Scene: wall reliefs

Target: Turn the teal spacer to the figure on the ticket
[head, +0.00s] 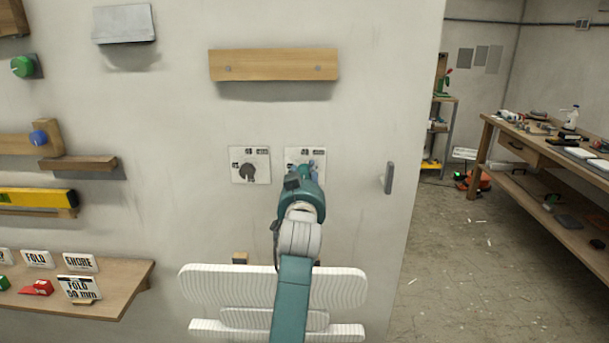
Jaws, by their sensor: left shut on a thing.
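The ticket (80,288) stands on the wooden shelf at lower left and reads "FOLD 50 mm". A white dial plate (291,154) with dark marks is on the wall, right of centre. My left gripper (306,171) reaches up to this plate and is shut on the teal spacer there. The gripper and wrist cover nearly all of the spacer, so its pointing direction cannot be read. The marks on the plate are too small to read. My right gripper is not in view.
A similar plate with a dark grey knob (249,171) is just left. A grey handle (389,177) sticks out at right. A wooden rail (274,65) is above and a white ribbed relief (222,285) below. Signs reading FOLD (37,259) and SHORE (81,263) stand on the shelf.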

